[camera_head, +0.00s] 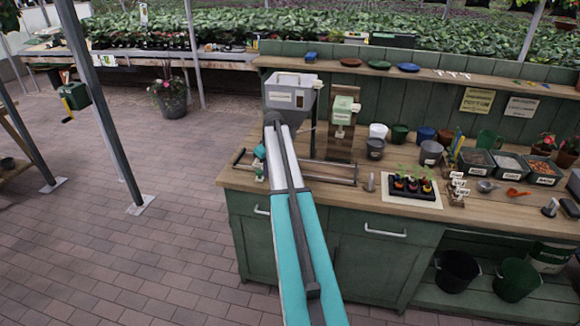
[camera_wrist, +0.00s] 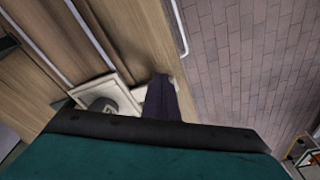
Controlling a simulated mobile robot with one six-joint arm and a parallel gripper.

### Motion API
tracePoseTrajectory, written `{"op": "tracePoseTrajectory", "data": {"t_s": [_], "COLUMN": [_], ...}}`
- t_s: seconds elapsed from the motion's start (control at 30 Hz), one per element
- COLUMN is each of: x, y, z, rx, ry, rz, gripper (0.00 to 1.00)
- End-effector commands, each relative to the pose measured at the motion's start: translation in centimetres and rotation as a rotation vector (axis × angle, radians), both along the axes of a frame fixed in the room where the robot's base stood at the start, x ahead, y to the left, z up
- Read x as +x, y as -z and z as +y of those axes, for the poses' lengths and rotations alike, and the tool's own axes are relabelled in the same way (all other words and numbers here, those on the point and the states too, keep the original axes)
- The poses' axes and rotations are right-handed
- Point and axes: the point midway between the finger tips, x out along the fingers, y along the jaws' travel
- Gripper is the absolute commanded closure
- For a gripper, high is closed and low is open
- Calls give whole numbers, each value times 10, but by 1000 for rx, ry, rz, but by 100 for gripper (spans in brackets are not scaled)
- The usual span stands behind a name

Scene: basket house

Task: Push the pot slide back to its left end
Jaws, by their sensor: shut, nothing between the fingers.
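The pot slide's two rails (camera_head: 325,180) run left to right along the front of the bench, with an end bracket at the right. In the wrist view, the pale rails (camera_wrist: 88,32) lead to a cream square plate (camera_wrist: 122,92) with a dark round piece on it. I take this plate to be the carriage, near the left end of the rails. My gripper (camera_head: 259,158) is over the left end of the slide, partly behind my arm. In the wrist view, its dark finger (camera_wrist: 161,98) is shut and empty beside the plate. Whether it touches the plate, I cannot tell.
A grey hopper (camera_head: 291,97) stands behind my arm. A seedling tray (camera_head: 410,186), a small grey peg (camera_head: 370,183) and several pots stand right of the slide. Open brick floor (camera_head: 130,240) lies left of the bench (camera_head: 340,265).

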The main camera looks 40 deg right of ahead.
Motion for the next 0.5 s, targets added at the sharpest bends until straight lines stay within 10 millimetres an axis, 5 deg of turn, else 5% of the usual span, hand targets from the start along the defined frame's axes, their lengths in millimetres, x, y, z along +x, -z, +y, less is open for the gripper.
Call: {"op": "tracePoseTrajectory", "data": {"t_s": [0.5], "x": [33], "y": [-1], "z": [20], "rx": [0], "ry": [-1], "rz": [-2], "gripper": [100]}}
